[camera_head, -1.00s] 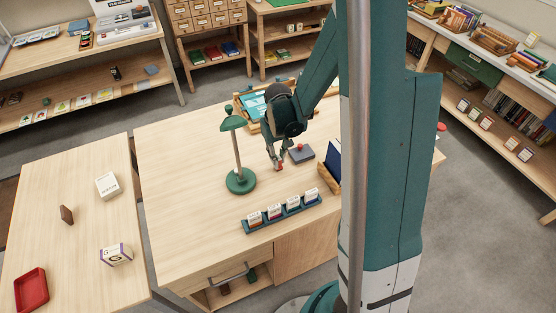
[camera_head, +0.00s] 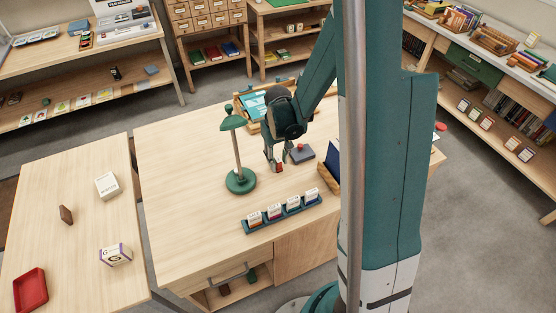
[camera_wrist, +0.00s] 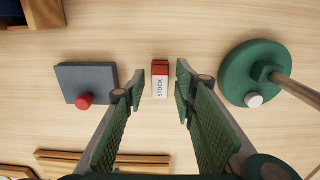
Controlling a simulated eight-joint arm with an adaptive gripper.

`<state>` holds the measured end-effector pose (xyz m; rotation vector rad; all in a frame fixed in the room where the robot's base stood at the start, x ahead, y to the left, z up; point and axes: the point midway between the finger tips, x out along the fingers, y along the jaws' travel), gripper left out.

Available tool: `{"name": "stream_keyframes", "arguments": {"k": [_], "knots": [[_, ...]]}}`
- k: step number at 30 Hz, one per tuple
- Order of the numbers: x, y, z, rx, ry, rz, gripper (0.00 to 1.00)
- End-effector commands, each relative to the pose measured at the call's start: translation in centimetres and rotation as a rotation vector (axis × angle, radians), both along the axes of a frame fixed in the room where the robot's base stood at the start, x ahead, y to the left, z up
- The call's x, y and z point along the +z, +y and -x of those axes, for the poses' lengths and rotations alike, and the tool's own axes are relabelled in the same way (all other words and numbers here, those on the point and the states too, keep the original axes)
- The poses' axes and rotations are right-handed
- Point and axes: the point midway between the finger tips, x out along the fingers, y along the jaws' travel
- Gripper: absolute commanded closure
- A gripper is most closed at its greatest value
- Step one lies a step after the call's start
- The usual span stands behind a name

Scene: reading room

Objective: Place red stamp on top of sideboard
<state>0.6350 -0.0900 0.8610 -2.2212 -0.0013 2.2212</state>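The red stamp (camera_wrist: 160,68), a small block with a white side marked "STOCK", lies on the wooden desk (camera_head: 185,150). In the wrist view it sits between and slightly beyond my gripper's fingertips (camera_wrist: 160,88), with a gap on both sides. In the head view my gripper (camera_head: 274,169) points down over the desk, and the red stamp (camera_head: 279,168) shows small beside a finger. My gripper is open and empty. I cannot tell which piece of furniture is the sideboard; a long shelf unit (camera_head: 82,58) is at the back left, and another (camera_head: 472,47) is at the right.
A green lamp (camera_head: 240,181) stands left of the gripper. A dark pad with a red knob (camera_head: 300,152) lies to its right. A blue rack of labelled blocks (camera_head: 268,221) is nearer. A side table (camera_head: 75,245) holds boxes and a red tray (camera_head: 31,290).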

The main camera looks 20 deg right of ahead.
Motion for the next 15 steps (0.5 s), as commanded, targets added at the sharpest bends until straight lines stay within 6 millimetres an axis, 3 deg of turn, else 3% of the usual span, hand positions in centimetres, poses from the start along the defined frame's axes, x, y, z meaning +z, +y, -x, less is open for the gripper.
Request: {"name": "stream_keyframes", "arguments": {"k": [8, 15], "knots": [[0.4, 0.0, 0.0, 0.0, 0.0, 0.0, 0.72], [2.1, 0.0, 0.0, 0.0, 0.0, 0.0, 0.72]]}}
